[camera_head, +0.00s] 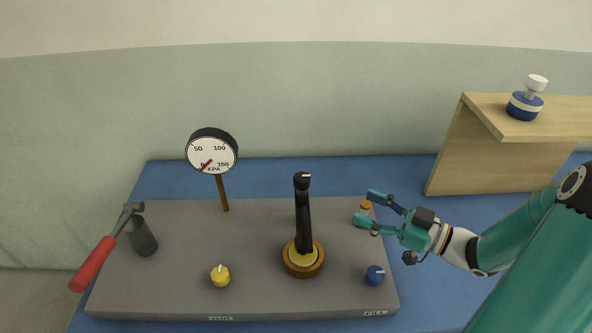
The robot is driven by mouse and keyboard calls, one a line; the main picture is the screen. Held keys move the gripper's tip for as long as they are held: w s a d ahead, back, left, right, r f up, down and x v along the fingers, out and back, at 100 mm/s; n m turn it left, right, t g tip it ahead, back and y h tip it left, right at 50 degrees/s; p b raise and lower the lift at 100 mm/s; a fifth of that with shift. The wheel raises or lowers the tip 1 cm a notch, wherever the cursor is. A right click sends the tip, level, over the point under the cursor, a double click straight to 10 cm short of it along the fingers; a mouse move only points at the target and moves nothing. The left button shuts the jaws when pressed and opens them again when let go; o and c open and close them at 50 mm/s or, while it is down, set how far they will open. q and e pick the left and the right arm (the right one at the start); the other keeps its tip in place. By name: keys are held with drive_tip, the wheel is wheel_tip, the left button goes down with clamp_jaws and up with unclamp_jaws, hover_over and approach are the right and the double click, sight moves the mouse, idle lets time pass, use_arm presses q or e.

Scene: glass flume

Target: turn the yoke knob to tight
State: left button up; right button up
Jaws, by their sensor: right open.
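A black post (304,215) stands upright on a round brass-coloured base (303,260) in the middle of the grey board (180,287). Its top is a black knob (302,180) with a small white mark; I take this for the yoke knob, but no label on it is readable. My right gripper (369,208) comes in from the right and is open, its fingers pointing left. It is to the right of the post and apart from it. A small orange cap (366,204) shows between its fingertips; I cannot tell whether they touch it. My left gripper is out of view.
A yellow knob (220,276) and a blue knob (375,276) sit near the board's front edge. A gauge (212,152) stands behind, its needle near 0. A wooden shelf (480,145) holds a blue-and-white bottle (524,107).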

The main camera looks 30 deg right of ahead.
sight(309, 182)
drive_tip(key=p+x, duration=0.3)
drive_tip(key=x, duration=1.2)
drive_tip(key=shift+w+a+p, duration=0.3)
drive_tip(key=shift+w, duration=0.3)
drive_tip(key=shift+c, duration=0.3)
drive_tip(key=c, duration=1.1)
